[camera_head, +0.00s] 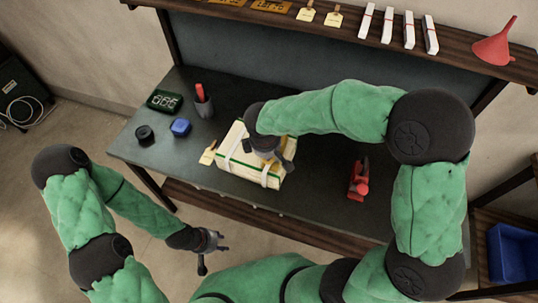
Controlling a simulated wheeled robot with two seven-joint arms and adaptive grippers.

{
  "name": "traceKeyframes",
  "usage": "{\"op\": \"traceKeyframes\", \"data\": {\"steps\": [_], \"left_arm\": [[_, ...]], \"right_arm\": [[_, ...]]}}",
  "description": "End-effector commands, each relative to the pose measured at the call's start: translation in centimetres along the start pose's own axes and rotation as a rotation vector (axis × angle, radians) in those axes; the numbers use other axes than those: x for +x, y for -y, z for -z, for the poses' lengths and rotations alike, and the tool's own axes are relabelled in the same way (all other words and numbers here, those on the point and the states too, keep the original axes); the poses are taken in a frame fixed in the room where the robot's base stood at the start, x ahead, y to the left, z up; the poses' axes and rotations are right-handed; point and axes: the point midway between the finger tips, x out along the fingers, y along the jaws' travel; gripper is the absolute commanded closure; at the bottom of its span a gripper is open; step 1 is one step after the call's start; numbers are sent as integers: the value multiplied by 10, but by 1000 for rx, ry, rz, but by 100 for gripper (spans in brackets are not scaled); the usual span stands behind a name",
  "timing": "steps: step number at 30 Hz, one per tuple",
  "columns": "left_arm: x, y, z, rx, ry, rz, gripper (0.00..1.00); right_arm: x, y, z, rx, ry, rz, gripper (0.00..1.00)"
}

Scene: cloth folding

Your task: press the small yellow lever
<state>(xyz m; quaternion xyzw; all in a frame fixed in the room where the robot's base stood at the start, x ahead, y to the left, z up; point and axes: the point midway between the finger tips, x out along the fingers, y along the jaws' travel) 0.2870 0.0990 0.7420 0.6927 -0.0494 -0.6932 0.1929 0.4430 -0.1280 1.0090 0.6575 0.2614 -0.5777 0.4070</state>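A small pale-yellow piece (208,154) sticks out at the left side of a cream box (236,162) on the dark table. It may be the yellow lever, but it is too small to be sure. The box has white straps and green edging. My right gripper (279,168) is over the right part of the box, to the right of the yellow piece; its own wrist partly hides its fingers, and I cannot tell whether it touches the box. My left gripper (212,259) is in front of and below the table edge, with its fingers spread and empty.
A shelf (350,32) with tags and a red funnel (495,45) runs above.

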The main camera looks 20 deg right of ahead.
Motion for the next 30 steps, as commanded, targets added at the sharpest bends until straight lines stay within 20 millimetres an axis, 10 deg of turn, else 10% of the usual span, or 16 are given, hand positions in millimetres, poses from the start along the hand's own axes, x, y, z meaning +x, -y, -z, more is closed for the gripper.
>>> {"op": "traceKeyframes", "data": {"steps": [15,30], "left_arm": [[82,29,3,0,0,0,60],[83,30,3,0,0,0,60]], "right_arm": [[22,22,0,-4,-1,-268,100],[18,22,0,0,2,-280,100]]}}
